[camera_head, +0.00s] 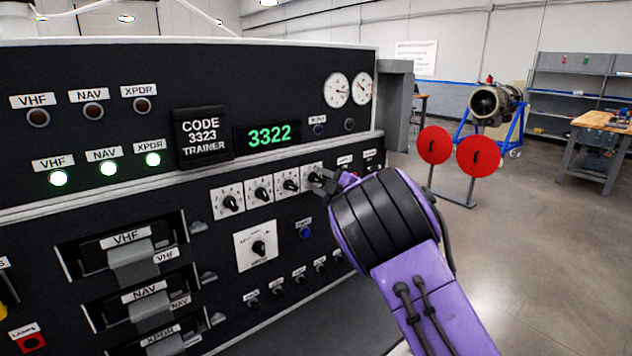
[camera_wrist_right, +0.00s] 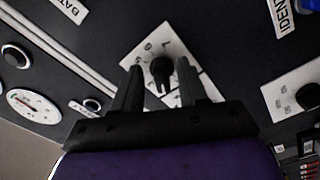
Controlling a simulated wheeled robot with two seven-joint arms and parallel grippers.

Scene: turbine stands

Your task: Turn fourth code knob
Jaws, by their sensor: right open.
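The fourth code knob (camera_head: 312,175) is the rightmost of a row of white-plated knobs on the black panel, and my right gripper (camera_head: 325,181) is at it, partly hiding it. In the right wrist view, the black knob (camera_wrist_right: 162,73) on its white numbered plate shows between the tips of my open right gripper (camera_wrist_right: 160,75), one finger on each side. I cannot tell whether the fingers touch it. The green display (camera_head: 269,136) reads 3322. The black placard (camera_head: 201,137) reads CODE 3323 TRAINER. My left gripper is not in view.
The other code knobs (camera_head: 259,190) sit in a row to the left. A larger knob (camera_head: 257,247) and a blue button (camera_head: 305,230) are below. Lit green lamps (camera_head: 108,168) are at left. Red discs on a stand (camera_head: 434,145) are beyond the panel, with open floor around.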

